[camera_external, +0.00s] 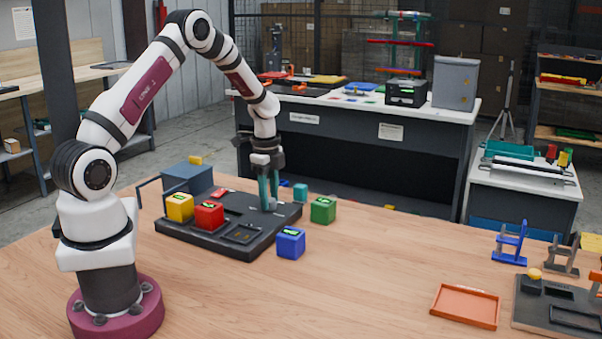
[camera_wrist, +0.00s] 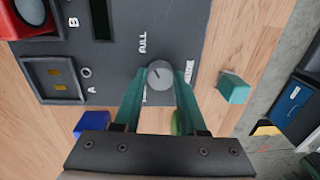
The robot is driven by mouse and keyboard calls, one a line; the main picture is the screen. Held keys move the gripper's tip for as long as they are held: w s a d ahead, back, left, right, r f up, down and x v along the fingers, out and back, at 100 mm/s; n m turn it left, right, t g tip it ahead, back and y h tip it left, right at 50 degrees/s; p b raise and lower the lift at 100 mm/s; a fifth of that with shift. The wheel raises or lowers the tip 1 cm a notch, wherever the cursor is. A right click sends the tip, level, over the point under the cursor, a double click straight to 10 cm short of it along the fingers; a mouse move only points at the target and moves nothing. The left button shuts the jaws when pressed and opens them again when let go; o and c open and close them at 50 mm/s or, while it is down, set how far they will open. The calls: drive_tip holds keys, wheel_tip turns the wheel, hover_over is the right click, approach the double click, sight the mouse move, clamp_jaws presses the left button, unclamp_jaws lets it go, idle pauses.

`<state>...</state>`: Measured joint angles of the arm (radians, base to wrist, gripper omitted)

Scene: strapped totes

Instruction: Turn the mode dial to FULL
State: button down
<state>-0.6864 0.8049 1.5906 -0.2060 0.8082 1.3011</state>
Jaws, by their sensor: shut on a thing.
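The mode dial (camera_wrist: 160,74) is a round grey knob on a dark panel (camera_wrist: 120,60). A pale mark shows on its top; I cannot tell exactly where it points. The word FULL (camera_wrist: 143,42) is printed above and left of the dial in the wrist view. Two other labels beside the dial are partly hidden by my fingers. My gripper (camera_wrist: 160,84) has its teal fingers on either side of the dial, shut on it. In the external view my gripper (camera_external: 268,196) points down at the right part of the panel (camera_external: 250,253), and the dial is mostly hidden.
A yellow cube (camera_external: 180,207) and a red cube (camera_external: 209,216) sit on the panel's left part. Blue (camera_external: 291,243), green (camera_external: 323,210) and teal (camera_external: 300,192) cubes stand close by. An orange tray (camera_external: 465,306) lies far right; the table between is clear.

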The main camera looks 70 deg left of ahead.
drive_tip(key=shift+m, duration=0.3)
drive_tip(key=shift+c, duration=2.3)
unclamp_jaws()
drive_tip(key=shift+r, duration=0.1)
wheel_tip(320, 180, up, 16)
drive_tip(key=shift+s+d, duration=0.25)
drive_tip(key=shift+s, duration=0.05)
drive_tip(key=shift+f, duration=0.2)
